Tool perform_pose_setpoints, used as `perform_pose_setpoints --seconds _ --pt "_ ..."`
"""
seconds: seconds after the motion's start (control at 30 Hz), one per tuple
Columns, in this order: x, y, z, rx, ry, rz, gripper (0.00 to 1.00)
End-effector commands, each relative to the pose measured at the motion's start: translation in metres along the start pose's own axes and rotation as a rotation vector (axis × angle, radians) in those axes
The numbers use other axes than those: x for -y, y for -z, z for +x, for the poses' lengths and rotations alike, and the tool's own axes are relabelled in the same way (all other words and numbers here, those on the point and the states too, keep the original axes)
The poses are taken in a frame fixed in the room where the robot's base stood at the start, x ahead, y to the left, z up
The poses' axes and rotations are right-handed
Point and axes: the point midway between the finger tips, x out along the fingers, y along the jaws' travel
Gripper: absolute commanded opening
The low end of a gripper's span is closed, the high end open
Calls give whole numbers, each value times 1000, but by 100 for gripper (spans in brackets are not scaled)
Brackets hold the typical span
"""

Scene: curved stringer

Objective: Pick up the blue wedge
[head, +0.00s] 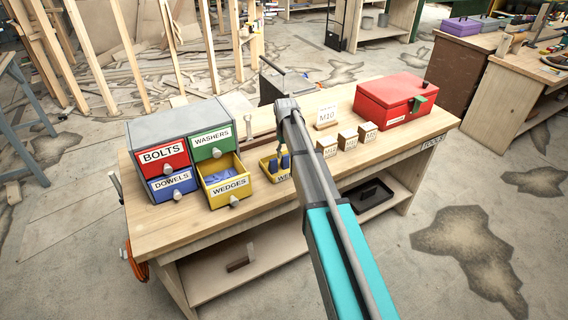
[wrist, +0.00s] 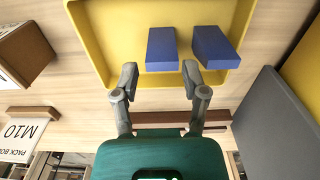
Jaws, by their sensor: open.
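Two blue wedges lie in a yellow tray (wrist: 108,40) in the wrist view: a left wedge (wrist: 162,50) and a right wedge (wrist: 213,47). My gripper (wrist: 159,76) is open and empty over the tray's near edge. The left wedge lies just beyond the fingertips, between their lines. The right fingertip is close to the gap between the wedges; contact cannot be told. In the head view the tray (head: 266,170) is partly hidden by my arm, with blue wedges (head: 273,165) showing. My gripper is mostly hidden there.
An open yellow WEDGES drawer (head: 228,188) holds blue pieces, in a cabinet (head: 172,115) left of the tray. The bench front (head: 185,238) is clear.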

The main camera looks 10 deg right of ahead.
Motion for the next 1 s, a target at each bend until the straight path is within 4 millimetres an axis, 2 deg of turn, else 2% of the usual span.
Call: perform_pose_setpoints --seconds 0.27,0.73,1.0 --pt "1 -1 11 0 0 -1 57" --pt "3 -2 46 0 0 -1 57" --pt "3 -2 52 -1 -1 -1 57"
